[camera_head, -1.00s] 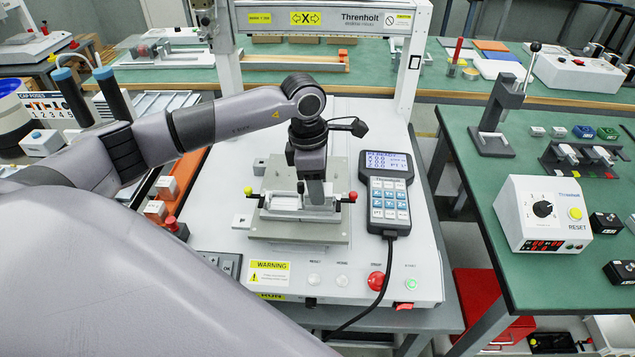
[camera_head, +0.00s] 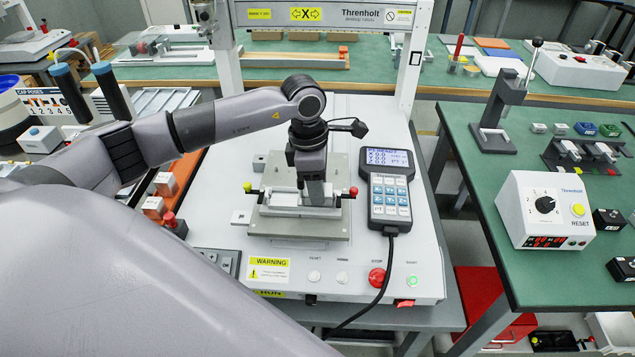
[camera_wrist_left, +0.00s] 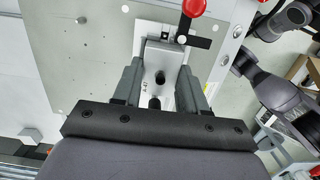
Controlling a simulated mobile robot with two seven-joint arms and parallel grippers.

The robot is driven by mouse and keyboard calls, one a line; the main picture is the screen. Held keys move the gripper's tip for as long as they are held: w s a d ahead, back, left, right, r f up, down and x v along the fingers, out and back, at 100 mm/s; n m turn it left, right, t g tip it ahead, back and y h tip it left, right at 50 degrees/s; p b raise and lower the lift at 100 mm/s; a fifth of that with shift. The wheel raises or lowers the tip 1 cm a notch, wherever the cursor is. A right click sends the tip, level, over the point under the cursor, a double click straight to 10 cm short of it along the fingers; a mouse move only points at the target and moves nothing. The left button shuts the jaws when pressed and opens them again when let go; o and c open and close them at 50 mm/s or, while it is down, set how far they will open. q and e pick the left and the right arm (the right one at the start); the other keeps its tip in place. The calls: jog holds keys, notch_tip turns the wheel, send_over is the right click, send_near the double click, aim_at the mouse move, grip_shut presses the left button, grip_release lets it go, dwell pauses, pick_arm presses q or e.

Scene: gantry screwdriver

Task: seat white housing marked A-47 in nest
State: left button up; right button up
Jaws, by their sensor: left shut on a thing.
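My left gripper (camera_head: 314,203) points down over the fixture nest (camera_head: 292,211) on the white machine bed. It is shut on the white housing (camera_wrist_left: 160,72), which shows between the two dark fingers in the left wrist view, with dark holes in its top. In the head view the fingers and wrist hide much of the housing. It sits low at the nest, but I cannot tell whether it is fully down. A red-knobbed clamp (camera_wrist_left: 193,8) stands just beyond the housing. My right gripper is not in view.
A grey pendant (camera_head: 389,190) lies close right of the nest. A yellow-green knob (camera_head: 248,187) and a red knob (camera_head: 353,191) flank the nest. Gantry posts (camera_head: 412,60) rise behind. A red button (camera_head: 377,277) and green button (camera_head: 412,281) are in front.

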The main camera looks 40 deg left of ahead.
pick_arm(q)
jog(key=shift+f, duration=0.3)
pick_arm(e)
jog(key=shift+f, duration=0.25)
pick_arm(q)
jog(key=o, duration=1.3)
jog(key=shift+c, duration=0.2)
jog(key=shift+r, duration=0.3)
jog(key=r, duration=0.5)
jog(key=shift+s+a+r, duration=0.15)
jog(key=shift+a+r, duration=0.15)
jog(key=shift+s+r, duration=0.1)
jog(key=shift+r, duration=0.35)
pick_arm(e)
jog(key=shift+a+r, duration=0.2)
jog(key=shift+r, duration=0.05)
pick_arm(q)
jog(key=shift+s, duration=0.1)
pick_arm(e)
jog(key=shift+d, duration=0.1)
